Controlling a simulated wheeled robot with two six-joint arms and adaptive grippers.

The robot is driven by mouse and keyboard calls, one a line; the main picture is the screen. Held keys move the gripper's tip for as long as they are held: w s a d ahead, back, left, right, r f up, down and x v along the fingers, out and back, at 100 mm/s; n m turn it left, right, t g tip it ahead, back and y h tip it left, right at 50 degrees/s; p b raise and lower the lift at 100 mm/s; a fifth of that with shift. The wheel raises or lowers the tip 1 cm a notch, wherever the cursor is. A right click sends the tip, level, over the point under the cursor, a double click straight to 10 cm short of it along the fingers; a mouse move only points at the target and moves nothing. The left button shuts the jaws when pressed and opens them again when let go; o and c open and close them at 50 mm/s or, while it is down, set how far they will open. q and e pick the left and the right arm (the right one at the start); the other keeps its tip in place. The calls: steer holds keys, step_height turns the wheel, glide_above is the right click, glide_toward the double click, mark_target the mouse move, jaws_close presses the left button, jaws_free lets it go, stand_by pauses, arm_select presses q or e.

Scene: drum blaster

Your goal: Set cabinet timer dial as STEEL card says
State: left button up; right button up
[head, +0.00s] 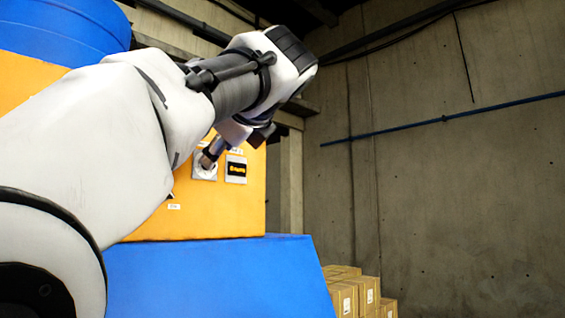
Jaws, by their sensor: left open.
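The orange cabinet (228,205) stands at the left of the head view, on a blue base. A timer dial with a pale plate (204,166) is on its front face, partly covered by my left gripper. My left gripper (212,157) is at the dial, its fingers mostly hidden behind my arm; I cannot tell whether it touches. A small black display with yellow characters (236,169) sits just right of the dial. Its characters are too small to read. I cannot make out a STEEL card. My right gripper is not in view.
The blue base (210,280) juts out below the cabinet. A blue drum (65,28) is at the upper left. Cardboard boxes (350,290) are stacked at the lower middle. A bare concrete wall (450,190) with a blue pipe (490,109) fills the right.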

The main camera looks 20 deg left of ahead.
arm_select(q)
steer(key=p+x, duration=0.1)
steer(key=x, duration=0.3)
steer(key=shift+w+a+f, duration=0.15)
steer(key=shift+w+a, duration=0.05)
steer(key=shift+w, duration=0.1)
steer(key=shift+s+d, duration=0.1)
jaws_close()
